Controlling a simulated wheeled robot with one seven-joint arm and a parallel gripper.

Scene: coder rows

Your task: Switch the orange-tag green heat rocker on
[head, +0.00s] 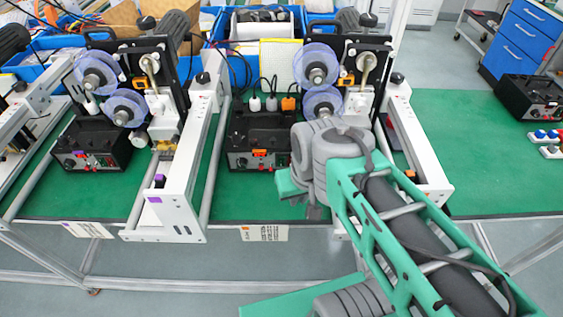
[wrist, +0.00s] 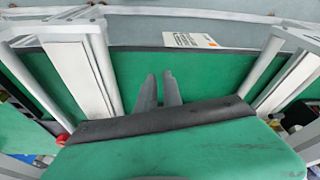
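The orange-tag coder's black control box (head: 262,132) stands on the green table, left of my gripper, with an orange tag (head: 259,152) on its front. Small controls, including a green-looking one (head: 241,162), show on that front panel. They are too small to read, so I cannot tell the rocker's position. My gripper (head: 312,208) is right of and in front of the box, apart from it, pointing down. In the wrist view its two grey fingers (wrist: 160,90) are close together with a narrow gap and nothing visible between them. The box is not identifiable in the wrist view.
Left of it is a purple-tag coder with its own black box (head: 92,145). White frame rails (head: 182,195) and (head: 418,150) flank the working bay. An orange-marked label card (head: 264,233) hangs at the table's front edge.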

